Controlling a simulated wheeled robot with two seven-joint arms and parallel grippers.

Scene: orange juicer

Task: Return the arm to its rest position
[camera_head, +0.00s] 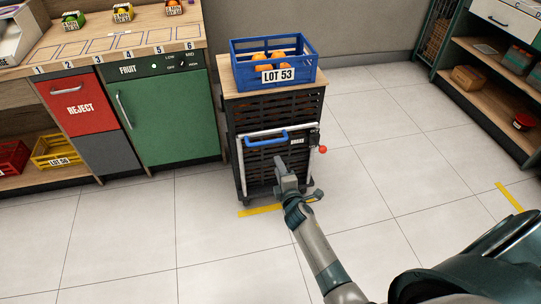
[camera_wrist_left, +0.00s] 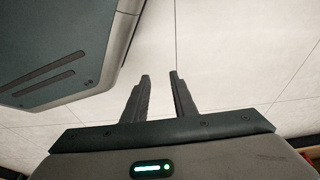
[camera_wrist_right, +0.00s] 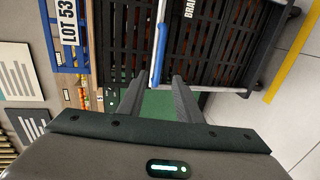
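My right arm reaches in from the lower right in the head view, and its gripper (camera_head: 279,164) is in front of the cart, just below the blue handle (camera_head: 266,138). In the right wrist view the right gripper (camera_wrist_right: 158,82) has its fingers apart with nothing clamped between them. The blue handle (camera_wrist_right: 161,42) shows beyond the fingertips; I cannot tell whether they touch the cart. My left gripper (camera_wrist_left: 159,76) is out of the head view. Its wrist view shows its fingers apart and empty over the pale tiled floor.
The dark cart (camera_head: 275,112) carries a blue crate (camera_head: 242,78) of oranges marked LOT 53. A counter with a red REJECT door (camera_head: 75,104) and a green FRUIT door (camera_head: 168,117) stands left. A shelf (camera_head: 497,62) stands right. Floor (camera_head: 400,140) between is clear.

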